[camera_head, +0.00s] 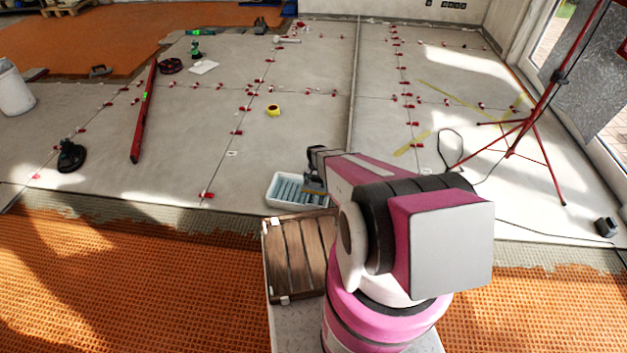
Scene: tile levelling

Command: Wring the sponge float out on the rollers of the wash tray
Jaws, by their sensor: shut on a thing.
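The wash tray (271,203) is a small white tray with blue ribbed rollers (288,190), on the tiled floor just beyond the tile edge. My gripper (316,176) is at the far end of my pink and white arm, above the tray's right side. It is shut on the sponge float (314,191), of which only a thin brown-orange strip shows over the right part of the rollers. My arm hides the rest of the float, the fingertips and the tray's right end. I cannot tell whether the float touches the rollers.
A wooden slatted crate (297,258) is close in front of the tray. A red tripod (511,150) with a cable stands at right. Red levelling clips (207,195) line the tile joints. A yellow tape roll (273,110) and a long red level (143,115) lie farther back.

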